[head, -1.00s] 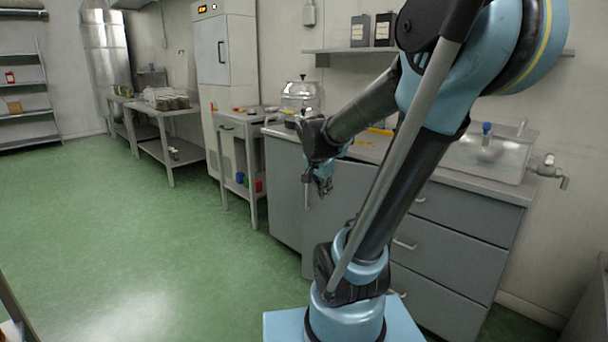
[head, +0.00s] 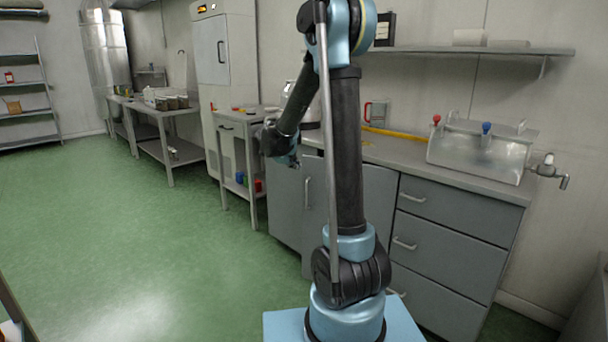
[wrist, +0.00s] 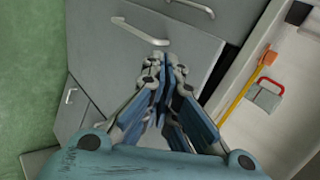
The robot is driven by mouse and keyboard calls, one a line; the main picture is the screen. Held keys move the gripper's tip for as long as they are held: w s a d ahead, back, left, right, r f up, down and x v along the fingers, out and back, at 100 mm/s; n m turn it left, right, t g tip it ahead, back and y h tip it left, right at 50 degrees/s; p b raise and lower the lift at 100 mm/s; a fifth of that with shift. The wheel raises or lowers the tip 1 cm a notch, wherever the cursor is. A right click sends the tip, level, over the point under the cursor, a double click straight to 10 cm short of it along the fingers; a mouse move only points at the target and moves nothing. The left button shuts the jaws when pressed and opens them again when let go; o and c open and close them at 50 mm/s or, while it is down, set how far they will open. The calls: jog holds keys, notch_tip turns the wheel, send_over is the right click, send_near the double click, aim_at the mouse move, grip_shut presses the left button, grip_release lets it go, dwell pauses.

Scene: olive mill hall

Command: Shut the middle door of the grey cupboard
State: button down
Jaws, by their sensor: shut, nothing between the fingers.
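The grey cupboard (head: 283,205) stands under the long worktop. Its middle door (head: 380,205) has an upright bar handle (head: 307,192) near its left edge. The door's lower left corner juts past the cupboard front, so it stands ajar, apparently hinged on its right. My arm hides part of it. My gripper (head: 294,163) is shut and empty, near the door's upper left edge. In the wrist view my fingertips (wrist: 165,60) are together in front of grey panels, just below a bar handle (wrist: 140,31). Whether they touch anything cannot be told.
Drawers (head: 445,245) are to the right of the door. A small table (head: 236,118) stands left of the cupboard. The green floor (head: 120,230) in front is clear.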

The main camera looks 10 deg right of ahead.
send_near(308, 173)
notch_tip(308, 173, down, 5)
jog(key=w+d, duration=0.1)
jog(key=w, duration=0.2)
jog(key=shift+w+d+r, duration=0.2)
jog(key=shift+w+d, duration=0.25)
jog(key=shift+d, duration=0.2)
jog(key=shift+w+d, duration=0.15)
jog(key=shift+w, duration=0.05)
jog(key=w+d, duration=0.9)
jog(key=w, duration=0.1)
jog(key=shift+w+d+r, duration=0.15)
jog(key=shift+w+d, duration=0.05)
jog(key=shift+w, duration=0.2)
jog(key=shift+d, duration=0.15)
